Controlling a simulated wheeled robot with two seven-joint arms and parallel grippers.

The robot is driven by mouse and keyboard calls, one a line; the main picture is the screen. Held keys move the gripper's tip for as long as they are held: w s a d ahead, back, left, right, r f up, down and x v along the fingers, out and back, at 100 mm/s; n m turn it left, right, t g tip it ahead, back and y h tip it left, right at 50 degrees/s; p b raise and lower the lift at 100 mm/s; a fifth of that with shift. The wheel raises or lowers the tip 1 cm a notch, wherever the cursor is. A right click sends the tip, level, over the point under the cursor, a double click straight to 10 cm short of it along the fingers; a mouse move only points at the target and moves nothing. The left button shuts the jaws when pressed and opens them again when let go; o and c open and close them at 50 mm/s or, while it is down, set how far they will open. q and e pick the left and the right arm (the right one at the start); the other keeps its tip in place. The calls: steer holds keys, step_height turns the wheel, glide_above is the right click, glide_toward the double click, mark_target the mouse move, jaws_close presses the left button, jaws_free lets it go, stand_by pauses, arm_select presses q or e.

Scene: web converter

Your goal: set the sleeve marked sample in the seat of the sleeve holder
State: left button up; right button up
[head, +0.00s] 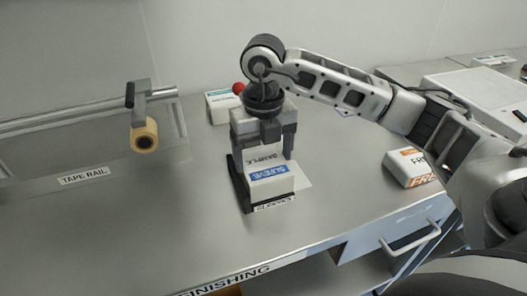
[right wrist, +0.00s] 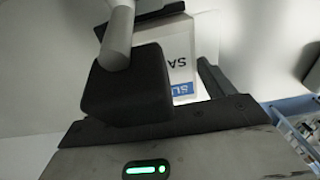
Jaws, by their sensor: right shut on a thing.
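The sleeve marked sample (head: 268,172) is a white block with a blue band. It stands between the fingers of my right gripper (head: 263,150), which points down and is shut on it. Part of the sleeve and its lettering also show in the right wrist view (right wrist: 181,62), beyond the gripper. The sleeve is at the dark sleeve holder (head: 240,187), inside its outline, with the holder's front label below it. I cannot tell whether its underside touches the seat, which is hidden. My left gripper is not in view.
A white and orange box (head: 408,167) lies to the right, and a white and teal box (head: 222,106) stands behind my gripper. A tape roll (head: 144,135) hangs from the rail at left. The bench (head: 150,225) is clear at front left.

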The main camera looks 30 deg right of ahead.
steer(key=shift+f+b, duration=0.4)
steer(key=shift+f, duration=0.15)
steer(key=shift+s, duration=0.1)
steer(key=o, duration=1)
steer(key=shift+c, duration=0.2)
steer(key=shift+s, duration=0.1)
